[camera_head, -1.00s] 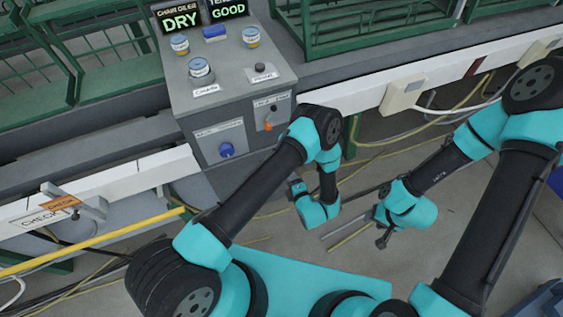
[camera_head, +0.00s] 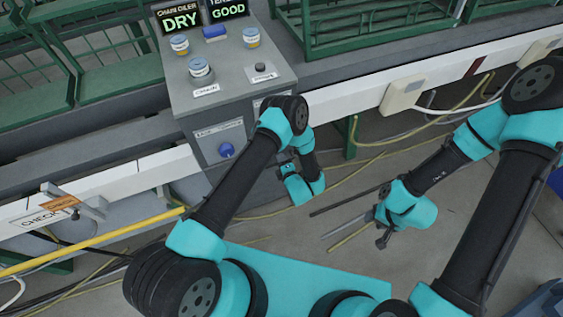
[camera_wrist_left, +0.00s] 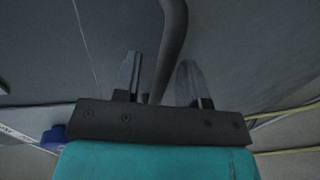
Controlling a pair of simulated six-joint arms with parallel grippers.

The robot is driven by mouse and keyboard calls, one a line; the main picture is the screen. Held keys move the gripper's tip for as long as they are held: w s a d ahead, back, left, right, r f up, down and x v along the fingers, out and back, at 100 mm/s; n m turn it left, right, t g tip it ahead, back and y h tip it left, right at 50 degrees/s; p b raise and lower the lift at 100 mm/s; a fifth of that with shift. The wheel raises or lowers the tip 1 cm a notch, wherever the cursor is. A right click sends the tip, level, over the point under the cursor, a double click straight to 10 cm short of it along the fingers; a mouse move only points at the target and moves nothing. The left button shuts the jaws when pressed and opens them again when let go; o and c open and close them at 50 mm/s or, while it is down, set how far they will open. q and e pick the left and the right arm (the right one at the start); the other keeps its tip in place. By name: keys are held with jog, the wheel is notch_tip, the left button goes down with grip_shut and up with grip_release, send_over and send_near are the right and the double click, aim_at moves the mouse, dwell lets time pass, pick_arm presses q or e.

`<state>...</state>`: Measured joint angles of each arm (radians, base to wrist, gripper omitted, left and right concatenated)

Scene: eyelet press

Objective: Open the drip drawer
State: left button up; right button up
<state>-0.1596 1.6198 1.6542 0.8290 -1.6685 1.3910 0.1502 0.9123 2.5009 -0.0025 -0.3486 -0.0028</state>
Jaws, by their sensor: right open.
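The grey control cabinet (camera_head: 215,92) stands at the upper middle of the head view. I cannot make out the drip drawer's outline; the cabinet's lower front is partly hidden behind my left arm. My left gripper (camera_head: 284,168) is close to the lower right of this front. In the left wrist view its two fingers (camera_wrist_left: 158,82) are apart, with a dark curved bar (camera_wrist_left: 174,40), perhaps a handle, running between them before a grey panel (camera_wrist_left: 85,50). I cannot tell whether either finger touches the bar. My right gripper (camera_head: 383,240) is open, low over the floor and away from the cabinet.
A blue knob (camera_head: 227,150) sits on the cabinet front; it also shows in the left wrist view (camera_wrist_left: 53,138). A yellow bar (camera_head: 95,242) and a clamp fixture (camera_head: 75,203) are at the left. Cables (camera_head: 400,142) run at the right. Green racks (camera_head: 380,22) stand behind.

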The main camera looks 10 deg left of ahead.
pick_arm(q)
jog(key=shift+c, duration=0.5)
grip_shut()
jog(key=shift+s+d, duration=0.1)
jog(key=shift+s, duration=0.05)
